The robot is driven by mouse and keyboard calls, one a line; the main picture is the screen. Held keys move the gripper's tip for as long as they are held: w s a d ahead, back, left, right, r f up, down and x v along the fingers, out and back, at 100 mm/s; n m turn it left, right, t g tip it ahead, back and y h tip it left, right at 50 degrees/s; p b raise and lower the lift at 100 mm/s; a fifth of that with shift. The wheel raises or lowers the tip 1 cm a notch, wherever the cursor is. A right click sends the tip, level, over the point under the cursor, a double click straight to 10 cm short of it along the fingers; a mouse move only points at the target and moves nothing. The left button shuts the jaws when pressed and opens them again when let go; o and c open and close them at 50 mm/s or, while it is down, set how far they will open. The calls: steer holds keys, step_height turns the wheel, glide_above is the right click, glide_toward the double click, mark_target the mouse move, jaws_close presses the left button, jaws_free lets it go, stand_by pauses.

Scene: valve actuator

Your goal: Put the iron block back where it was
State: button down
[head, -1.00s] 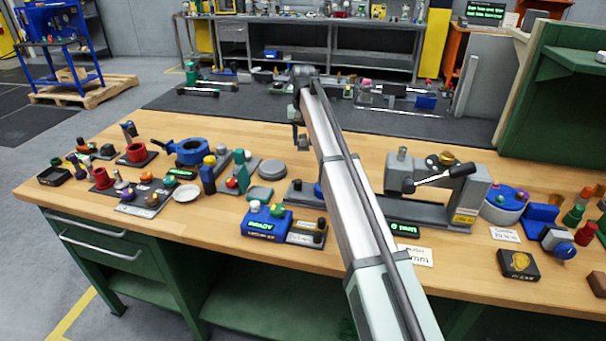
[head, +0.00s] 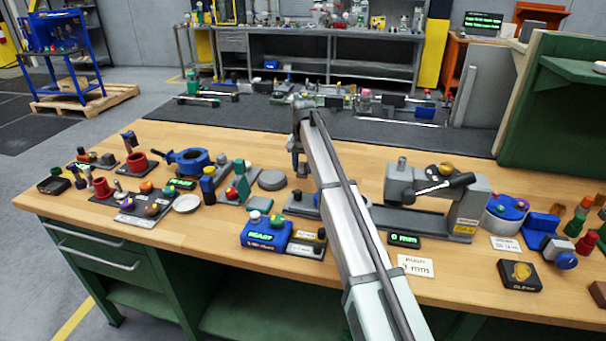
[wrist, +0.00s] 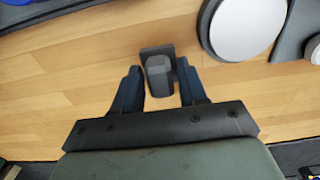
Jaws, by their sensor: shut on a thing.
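In the wrist view, a small grey block (wrist: 160,75) with a dark plate-like part behind it sits between the two dark blue fingers of my gripper (wrist: 158,83). I take it to be the iron block. The gripper is shut on it, above bare wooden bench top. In the head view my gripper (head: 298,165) hangs from the arm's far end over the back of the bench, just right of a grey round disc (head: 272,180). The arm partly hides it there, and the block cannot be made out in that view.
A pale disc on a dark base (wrist: 248,22) lies at upper right in the wrist view. On the wooden bench (head: 350,145), a blue box reading READY (head: 266,233) stands in front and a grey press-like fixture (head: 440,200) stands right. Several small parts crowd the left.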

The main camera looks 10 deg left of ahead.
mark_target(303, 173)
steer(key=shift+f, duration=1.6)
steer(key=shift+f, duration=0.15)
steer(key=c, duration=0.6)
jaws_free()
step_height(303, 173, up, 12)
steer(key=shift+r, duration=0.15)
